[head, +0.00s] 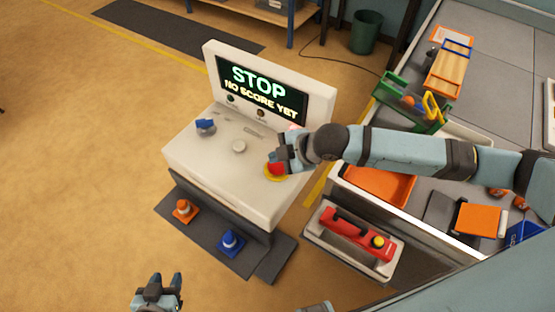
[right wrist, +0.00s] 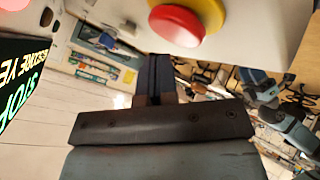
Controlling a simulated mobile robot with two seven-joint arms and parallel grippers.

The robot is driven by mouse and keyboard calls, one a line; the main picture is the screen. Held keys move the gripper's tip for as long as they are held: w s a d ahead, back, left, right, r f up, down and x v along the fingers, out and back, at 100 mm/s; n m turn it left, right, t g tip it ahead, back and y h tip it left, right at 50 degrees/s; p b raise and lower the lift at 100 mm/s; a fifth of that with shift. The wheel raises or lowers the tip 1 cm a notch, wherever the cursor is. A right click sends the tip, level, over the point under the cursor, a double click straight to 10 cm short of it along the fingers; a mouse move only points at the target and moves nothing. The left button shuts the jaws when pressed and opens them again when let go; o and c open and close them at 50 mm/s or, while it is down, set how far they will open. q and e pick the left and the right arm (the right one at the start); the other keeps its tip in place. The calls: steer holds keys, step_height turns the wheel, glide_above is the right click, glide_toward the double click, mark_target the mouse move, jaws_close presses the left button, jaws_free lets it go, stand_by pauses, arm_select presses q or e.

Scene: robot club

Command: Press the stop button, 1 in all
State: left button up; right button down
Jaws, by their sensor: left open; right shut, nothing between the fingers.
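The stop button is a red dome on a yellow base (head: 274,171), near the right front corner of the sloped top of a cream console (head: 215,165). The console screen (head: 262,92) reads "STOP" and "NO SCORE YET". My right gripper (head: 279,160) is shut and empty, right by the red button, partly covering it in the head view. In the right wrist view the red button (right wrist: 178,25) is at the top, just beyond the shut fingers (right wrist: 157,75); I cannot tell whether they touch. My left gripper (head: 158,285) is open and empty, low in front of the console.
A tray with a red device (head: 357,233) and a cluttered bench lie to the right. The left floor is clear.

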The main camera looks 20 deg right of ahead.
mark_target(278, 166)
steer(key=shift+r, duration=0.1)
step_height(278, 166, up, 5)
steer(key=p, duration=0.5)
stand_by(0.7)
stand_by(0.3)
